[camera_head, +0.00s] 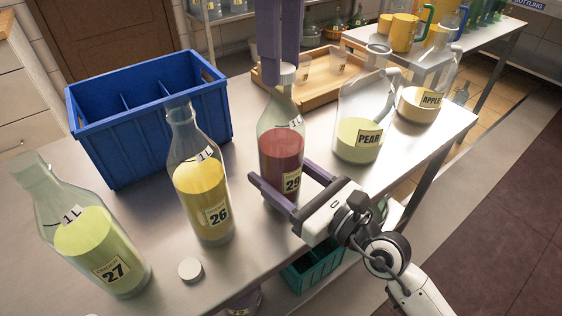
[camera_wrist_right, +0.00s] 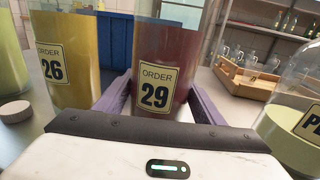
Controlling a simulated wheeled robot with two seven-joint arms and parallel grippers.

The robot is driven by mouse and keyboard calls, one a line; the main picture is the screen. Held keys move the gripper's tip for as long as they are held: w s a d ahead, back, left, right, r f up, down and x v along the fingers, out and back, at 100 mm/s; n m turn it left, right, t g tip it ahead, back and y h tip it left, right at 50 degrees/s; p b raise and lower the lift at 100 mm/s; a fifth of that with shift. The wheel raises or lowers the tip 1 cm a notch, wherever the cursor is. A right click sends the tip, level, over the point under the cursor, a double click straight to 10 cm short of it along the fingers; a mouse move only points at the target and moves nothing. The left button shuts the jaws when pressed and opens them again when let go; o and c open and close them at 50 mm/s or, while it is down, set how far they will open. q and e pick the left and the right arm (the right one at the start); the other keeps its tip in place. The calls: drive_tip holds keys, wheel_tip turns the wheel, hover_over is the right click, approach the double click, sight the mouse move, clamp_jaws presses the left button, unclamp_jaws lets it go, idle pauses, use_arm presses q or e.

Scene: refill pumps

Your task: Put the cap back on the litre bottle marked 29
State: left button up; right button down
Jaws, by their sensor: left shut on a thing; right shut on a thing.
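The litre bottle marked 29 (camera_head: 281,150) stands upright on the metal table, part filled with dark red liquid. It also shows in the right wrist view (camera_wrist_right: 167,55), its label facing that camera and its top out of view. My right gripper (camera_head: 282,172) reaches in from the lower right and is shut on the bottle's body, one finger on each side; its fingers also show in the right wrist view (camera_wrist_right: 160,88). My left gripper (camera_head: 280,68) hangs down from the top edge, shut on a white cap (camera_head: 288,74) at the bottle's mouth. I cannot tell whether the cap is seated.
Bottles 26 (camera_head: 201,185) and 27 (camera_head: 95,240) stand uncapped to the left. A loose white cap (camera_head: 190,270) lies near 26. A blue crate (camera_head: 150,125) is behind. Pear (camera_head: 358,138) and apple (camera_head: 420,100) jugs stand right, before a wooden tray (camera_head: 318,92).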

use_arm(q)
drive_tip(key=m, duration=0.7)
drive_tip(key=shift+f, duration=0.1)
drive_tip(key=m, duration=0.4)
drive_tip(key=shift+m, duration=0.4)
use_arm(e)
drive_tip(key=shift+f, duration=0.1)
use_arm(q)
drive_tip(key=m, duration=0.8)
drive_tip(key=shift+m, duration=0.4)
drive_tip(key=m, duration=0.8)
drive_tip(key=shift+m, duration=0.3)
drive_tip(key=m, duration=0.4)
drive_tip(key=shift+m, duration=0.4)
drive_tip(key=o, duration=1.3)
drive_tip(key=shift+c, duration=0.2)
